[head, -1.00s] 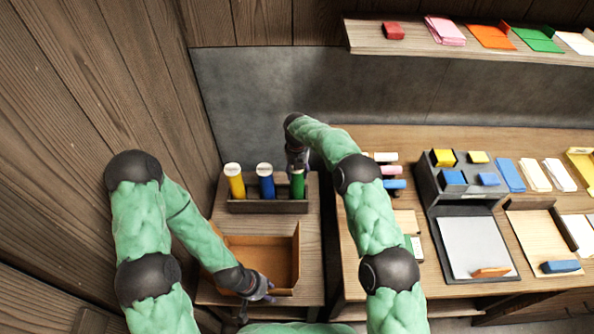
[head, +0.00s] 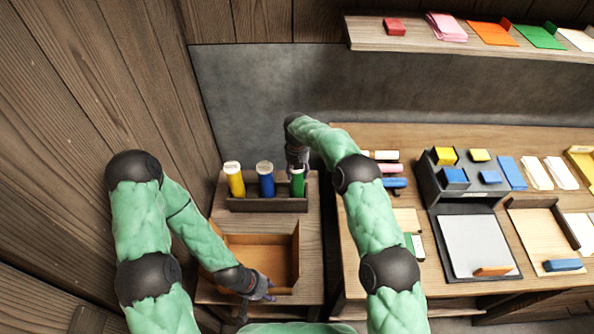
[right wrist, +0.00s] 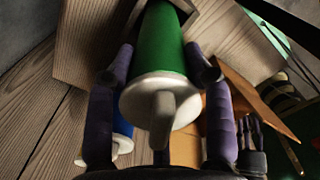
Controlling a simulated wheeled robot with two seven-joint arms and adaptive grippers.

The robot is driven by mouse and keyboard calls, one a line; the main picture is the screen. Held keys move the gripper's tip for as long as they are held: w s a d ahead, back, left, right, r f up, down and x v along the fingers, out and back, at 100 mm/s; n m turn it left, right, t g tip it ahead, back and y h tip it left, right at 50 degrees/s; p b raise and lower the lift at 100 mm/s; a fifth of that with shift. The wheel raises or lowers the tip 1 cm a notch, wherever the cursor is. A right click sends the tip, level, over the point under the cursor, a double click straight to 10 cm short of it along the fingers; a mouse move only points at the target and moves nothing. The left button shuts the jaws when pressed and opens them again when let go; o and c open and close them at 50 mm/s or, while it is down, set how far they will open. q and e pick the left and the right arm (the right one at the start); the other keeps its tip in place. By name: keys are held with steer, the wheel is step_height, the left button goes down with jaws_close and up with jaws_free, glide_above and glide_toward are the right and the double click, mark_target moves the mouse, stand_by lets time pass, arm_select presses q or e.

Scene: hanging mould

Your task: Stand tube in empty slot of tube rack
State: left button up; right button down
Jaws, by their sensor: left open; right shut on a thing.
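The green tube (head: 298,184) stands upright at the right end of the tube rack (head: 262,206), beside the blue tube (head: 266,182) and the yellow tube (head: 235,182). My right gripper (head: 297,166) is over the green tube and shut on its upper part. In the right wrist view the green tube (right wrist: 161,50), with its white cap, lies between the two purple fingers (right wrist: 162,85). Its lower end reaches into the rack, but whether it rests on the bottom is hidden. My left gripper (head: 266,292) is open and empty at the front right of the brown open box.
The brown open box (head: 262,238) sits in front of the rack on the small wooden table. To the right, a desk holds a dark organizer (head: 428,180), pads and blocks. A shelf (head: 365,38) with coloured papers hangs at the back. A wooden wall is close on the left.

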steer(key=shift+f, duration=0.3)
stand_by(0.7)
steer(key=shift+s+f+b, duration=0.2)
steer(key=shift+f+b, duration=0.25)
steer(key=shift+f, duration=0.05)
stand_by(0.3)
steer(key=shift+c, duration=2)
jaws_free()
steer(key=shift+f, duration=0.1)
steer(key=shift+w, duration=0.2)
steer(key=shift+r, duration=0.2)
